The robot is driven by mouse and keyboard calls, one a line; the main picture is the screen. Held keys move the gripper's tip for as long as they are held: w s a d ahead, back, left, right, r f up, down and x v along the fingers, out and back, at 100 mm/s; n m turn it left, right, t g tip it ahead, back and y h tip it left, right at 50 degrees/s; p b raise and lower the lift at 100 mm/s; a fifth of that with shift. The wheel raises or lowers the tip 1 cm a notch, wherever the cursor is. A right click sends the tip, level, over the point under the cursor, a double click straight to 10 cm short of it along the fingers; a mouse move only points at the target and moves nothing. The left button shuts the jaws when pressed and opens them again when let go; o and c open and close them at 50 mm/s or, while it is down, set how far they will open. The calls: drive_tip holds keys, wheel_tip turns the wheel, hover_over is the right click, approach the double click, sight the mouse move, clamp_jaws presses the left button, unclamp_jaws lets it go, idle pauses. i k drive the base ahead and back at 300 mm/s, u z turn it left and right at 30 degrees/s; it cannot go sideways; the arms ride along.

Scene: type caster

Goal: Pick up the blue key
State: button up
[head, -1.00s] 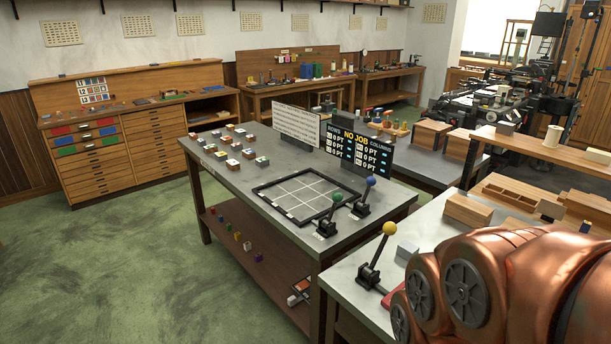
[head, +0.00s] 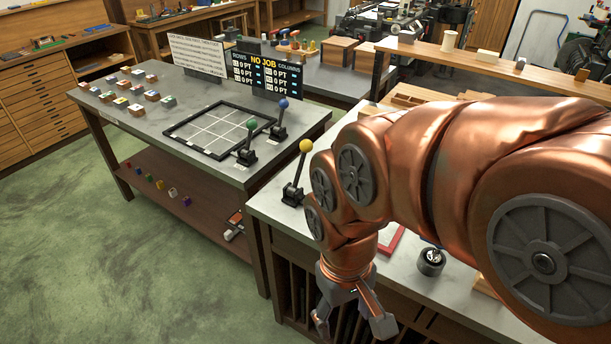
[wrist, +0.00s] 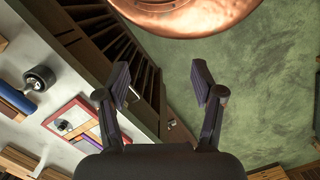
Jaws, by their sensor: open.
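I cannot make out a clear blue key. A blue ball-topped lever (head: 283,104) stands at the grid on the grey table in the head view. A small bluish-purple block (head: 187,201) sits on that table's lower shelf. My gripper (head: 352,322) hangs down in front of the right-hand worktop's edge, fingers spread and empty. In the wrist view my gripper (wrist: 160,85) is open over the green floor and slatted rack.
A grey worktop (head: 272,200) with a yellow-knobbed lever (head: 304,148), a red-edged tray (head: 391,240) and a small dark round pot (head: 431,262) lies beside my arm. Several type blocks sit on the grey table (head: 170,125). The green floor (head: 60,270) at left is clear.

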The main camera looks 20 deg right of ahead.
sight(433, 257)
drive_tip(key=z, duration=1.65)
drive_tip(key=k, duration=1.25)
drive_tip(key=u, duration=0.55)
drive_tip(key=i, duration=0.95)
drive_tip(key=u, duration=0.4)
